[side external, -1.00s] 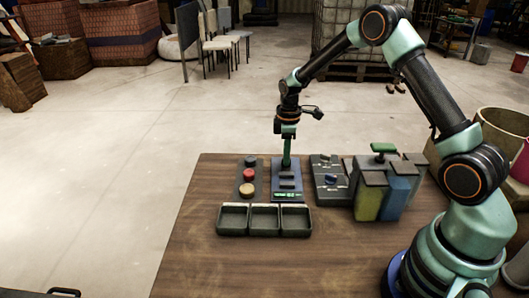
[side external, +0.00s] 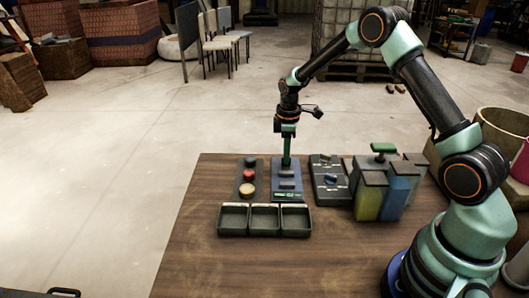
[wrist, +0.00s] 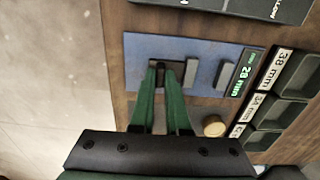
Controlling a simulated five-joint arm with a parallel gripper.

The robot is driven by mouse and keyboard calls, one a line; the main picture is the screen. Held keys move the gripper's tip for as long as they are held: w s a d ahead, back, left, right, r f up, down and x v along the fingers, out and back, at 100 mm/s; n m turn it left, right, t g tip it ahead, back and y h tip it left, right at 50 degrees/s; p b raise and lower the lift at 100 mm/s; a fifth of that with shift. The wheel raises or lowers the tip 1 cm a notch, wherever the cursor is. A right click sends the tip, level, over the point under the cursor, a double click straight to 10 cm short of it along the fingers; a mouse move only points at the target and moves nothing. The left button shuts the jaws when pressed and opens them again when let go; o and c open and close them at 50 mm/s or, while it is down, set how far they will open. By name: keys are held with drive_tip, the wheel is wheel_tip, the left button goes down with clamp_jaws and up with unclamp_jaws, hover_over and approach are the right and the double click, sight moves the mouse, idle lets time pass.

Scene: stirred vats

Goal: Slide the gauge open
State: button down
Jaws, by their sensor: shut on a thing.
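The gauge is a blue plate (wrist: 205,55) with raised grey blocks and a green-lit display (wrist: 240,72). The display seems to read 23 mm, though it is small. In the side view the gauge (side external: 279,195) lies flat on the table behind the trays. My gripper (wrist: 161,68) reaches down to the plate's far part, its green fingers shut on a small part of the gauge, apparently its slider, mostly hidden between the tips. A grey block (wrist: 191,74) stands just right of the fingers in the wrist view. In the side view my gripper (side external: 286,165) is upright over the gauge.
Three open dark trays (side external: 264,235) with size labels stand in front of the gauge. A panel with round knobs (side external: 247,189) is on its left, a dark switch panel (side external: 330,195) on its right. Coloured bins (side external: 370,200) stand further right. The table's left front is clear.

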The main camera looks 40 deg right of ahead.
drive_tip(key=shift+w+d+r, duration=0.1)
drive_tip(key=shift+w+d, duration=0.8)
drive_tip(key=shift+w, duration=0.05)
drive_tip(key=c, duration=0.9)
unclamp_jaws()
wheel_tip(320, 180, up, 12)
